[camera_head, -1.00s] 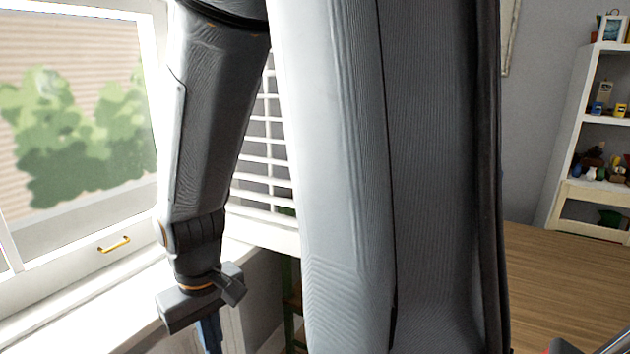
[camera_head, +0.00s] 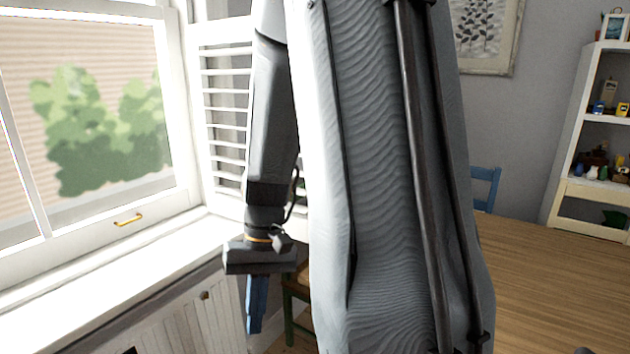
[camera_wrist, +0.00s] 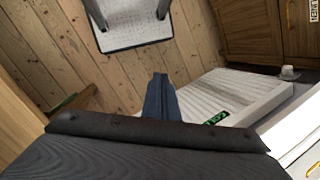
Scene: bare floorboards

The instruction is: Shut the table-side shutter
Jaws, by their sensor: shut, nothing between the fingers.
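The table-side shutter (camera_head: 226,97) is a white louvred panel at the right side of the window in the head view. It stands swung out from the window, on the side towards the wooden table. My arm hides its right part. My gripper (camera_head: 254,325) points down in front of the sill, below and slightly right of the shutter's visible slats. Its blue fingers are together and empty. They also show in the wrist view (camera_wrist: 160,90), beside a white ribbed panel (camera_wrist: 225,95); I cannot tell whether that panel is the shutter.
The window (camera_head: 95,120) with a brass handle and its white sill (camera_head: 110,270) fill the left. The wooden table (camera_head: 560,285) lies at right, with a blue chair (camera_head: 488,188) behind it. A white shelf (camera_head: 565,190) stands at the far right. My arm blocks the middle.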

